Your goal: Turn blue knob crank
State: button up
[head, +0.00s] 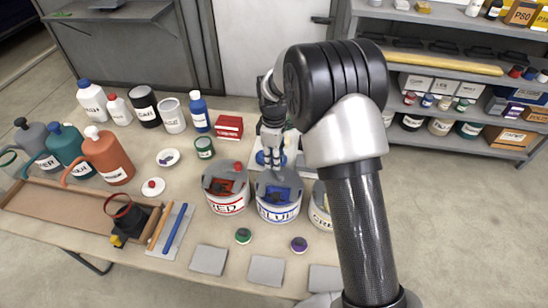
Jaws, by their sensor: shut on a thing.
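A can labelled BLUE (278,211) stands on the table with a grey lid and blue contents showing through the opening. My gripper (271,160) points down at the back of this lid. It is shut on the blue knob of the crank, which the fingers mostly hide. My arm comes in from the right and covers part of the area behind the can.
A similar can labelled RED (228,207) with a red knob (238,167) stands close on the left. Another can (319,214) stands close on the right, partly behind my arm. Jugs (110,160) and bottles fill the back left. Grey plates (265,270) lie along the front.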

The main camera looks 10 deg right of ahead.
grip_shut()
